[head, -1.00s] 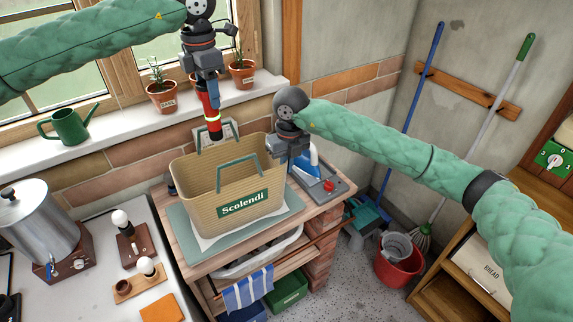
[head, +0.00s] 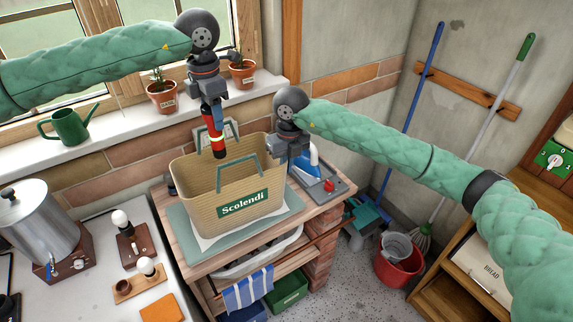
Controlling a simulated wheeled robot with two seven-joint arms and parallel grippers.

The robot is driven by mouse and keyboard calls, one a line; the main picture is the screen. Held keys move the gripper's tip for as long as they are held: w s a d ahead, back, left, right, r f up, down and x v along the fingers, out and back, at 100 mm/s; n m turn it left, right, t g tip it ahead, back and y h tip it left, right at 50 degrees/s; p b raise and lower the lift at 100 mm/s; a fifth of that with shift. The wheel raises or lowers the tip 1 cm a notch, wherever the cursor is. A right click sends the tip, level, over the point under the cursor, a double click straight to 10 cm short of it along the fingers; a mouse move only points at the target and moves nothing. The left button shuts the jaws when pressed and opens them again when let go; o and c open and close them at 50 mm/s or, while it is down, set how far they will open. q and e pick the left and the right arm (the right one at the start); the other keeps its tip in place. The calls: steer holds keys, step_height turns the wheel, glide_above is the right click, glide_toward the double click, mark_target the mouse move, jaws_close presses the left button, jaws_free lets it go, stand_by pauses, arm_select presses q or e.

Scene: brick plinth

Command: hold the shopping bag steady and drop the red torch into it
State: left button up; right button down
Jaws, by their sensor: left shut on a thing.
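The tan shopping bag (head: 200,200), marked Scolendi and with green handles, stands upright and open on the plinth. The red torch (head: 211,121), with a pale yellow band and a dark lower end, hangs upright. My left gripper (head: 211,102) is shut on its upper part. In the picture the torch's lower end overlaps the bag's far handle and sits over the opening; I cannot tell whether it is below the rim. My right gripper (head: 292,160) is at the bag's right rim. Its fingertips are hard to see, so I cannot tell whether it grips the rim.
A grey-green mat (head: 183,233) lies under the bag. A blue and white iron (head: 312,168) stands close to its right. Potted plants, including one pot (head: 162,97), and a green watering can (head: 70,127) line the sill behind. A steel urn (head: 32,225) stands at left.

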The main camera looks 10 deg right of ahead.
arm_select(q)
steer(key=o, duration=1.5)
step_height(320, 180, up, 12)
